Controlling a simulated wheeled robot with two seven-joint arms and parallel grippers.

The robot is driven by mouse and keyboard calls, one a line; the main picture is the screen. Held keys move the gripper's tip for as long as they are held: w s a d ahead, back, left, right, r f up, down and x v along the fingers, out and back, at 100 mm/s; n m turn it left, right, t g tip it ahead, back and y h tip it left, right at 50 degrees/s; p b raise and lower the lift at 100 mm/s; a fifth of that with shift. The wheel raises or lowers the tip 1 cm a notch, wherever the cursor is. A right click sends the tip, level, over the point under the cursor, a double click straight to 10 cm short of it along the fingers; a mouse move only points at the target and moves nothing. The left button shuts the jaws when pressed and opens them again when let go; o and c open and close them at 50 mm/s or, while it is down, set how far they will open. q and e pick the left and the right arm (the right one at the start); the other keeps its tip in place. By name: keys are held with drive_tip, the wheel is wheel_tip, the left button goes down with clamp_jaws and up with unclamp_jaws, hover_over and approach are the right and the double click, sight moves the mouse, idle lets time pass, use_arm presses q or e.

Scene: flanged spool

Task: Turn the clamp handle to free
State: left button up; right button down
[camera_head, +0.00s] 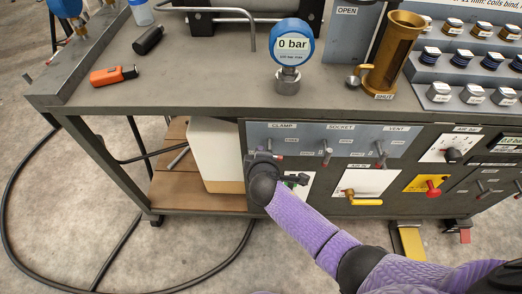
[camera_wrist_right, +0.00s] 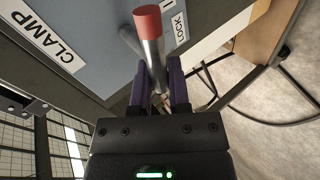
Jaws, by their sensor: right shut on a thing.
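The clamp handle (camera_wrist_right: 152,60) is a metal rod with a red tip, seen close up in the right wrist view. My right gripper (camera_wrist_right: 160,100) is shut around the rod, with the red tip sticking out beyond the fingers. The CLAMP label (camera_wrist_right: 45,38) is left of the handle and a LOCK label (camera_wrist_right: 180,27) is right of the red tip. In the head view my right gripper (camera_head: 262,155) is at the left end of the front panel, below the CLAMP label (camera_head: 283,126), and hides most of the handle. My left gripper is out of view.
The SOCKET lever (camera_head: 326,150) and VENT lever (camera_head: 381,150) are on the same panel (camera_head: 345,133) to the right. A gauge (camera_head: 292,45) above reads 0 bar. A yellow-handled valve (camera_head: 362,200) and a red knob (camera_head: 432,188) are lower right. A white container (camera_head: 213,155) stands left of the panel.

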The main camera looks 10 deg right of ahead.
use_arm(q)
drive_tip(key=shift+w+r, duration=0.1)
use_arm(e)
drive_tip(key=shift+f+n+h, duration=0.2)
drive_tip(key=shift+n+h, duration=0.3)
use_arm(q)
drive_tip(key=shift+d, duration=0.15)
use_arm(e)
drive_tip(key=c, duration=0.6)
unclamp_jaws()
use_arm(q)
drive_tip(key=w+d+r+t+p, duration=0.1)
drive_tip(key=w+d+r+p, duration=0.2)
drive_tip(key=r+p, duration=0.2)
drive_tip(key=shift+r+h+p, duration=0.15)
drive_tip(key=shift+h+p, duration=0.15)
drive_tip(key=shift+p, duration=0.05)
use_arm(e)
drive_tip(key=v, duration=1)
drive_tip(key=shift+w+a, duration=0.15)
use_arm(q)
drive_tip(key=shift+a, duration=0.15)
